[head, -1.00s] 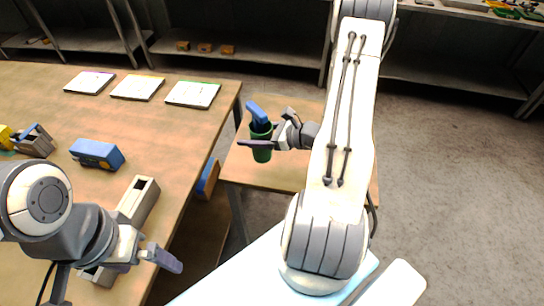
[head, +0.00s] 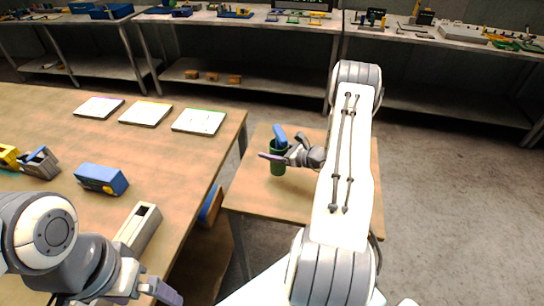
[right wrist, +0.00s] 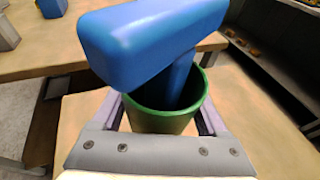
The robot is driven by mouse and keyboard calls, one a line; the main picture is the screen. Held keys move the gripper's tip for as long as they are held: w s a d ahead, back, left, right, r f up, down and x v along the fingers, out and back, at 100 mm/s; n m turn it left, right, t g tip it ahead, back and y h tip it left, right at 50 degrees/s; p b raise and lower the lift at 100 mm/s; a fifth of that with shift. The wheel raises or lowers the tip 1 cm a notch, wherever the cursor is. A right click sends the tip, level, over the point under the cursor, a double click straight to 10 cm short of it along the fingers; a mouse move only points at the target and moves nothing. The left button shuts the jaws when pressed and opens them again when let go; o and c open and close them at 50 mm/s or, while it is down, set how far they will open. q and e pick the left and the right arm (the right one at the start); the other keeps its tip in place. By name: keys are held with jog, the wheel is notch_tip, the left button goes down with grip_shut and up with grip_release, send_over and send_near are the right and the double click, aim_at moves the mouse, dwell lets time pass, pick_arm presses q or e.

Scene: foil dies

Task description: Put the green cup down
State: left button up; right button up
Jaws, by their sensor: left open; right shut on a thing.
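The green cup (head: 278,160) is over the small wooden table in the head view, upright, with a blue object (head: 280,136) sticking out of its top. My right gripper (head: 275,157) is shut on the cup. In the right wrist view the green cup (right wrist: 170,115) sits between the fingers, and the blue object (right wrist: 150,45) has a thick block-shaped head on a stem inside it. I cannot tell whether the cup's base touches the table. My left gripper (head: 155,292) is open and empty at the bottom left, near the large table's edge.
The small table (head: 255,195) has free room around the cup. The large table (head: 180,160) at left carries a blue box (head: 101,179), a grey open holder (head: 138,229) and several white panels (head: 198,121). Shelves (head: 240,85) stand at the back.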

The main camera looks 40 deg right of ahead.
jog(key=shift+w+d+f, duration=0.1)
jog(key=shift+w, duration=0.1)
notch_tip(320, 180, down, 4)
jog(key=shift+r+p, duration=0.2)
jog(key=shift+p, duration=0.4)
jog(key=shift+f, duration=0.15)
jog(key=shift+f, duration=0.2)
jog(key=o, duration=1.3)
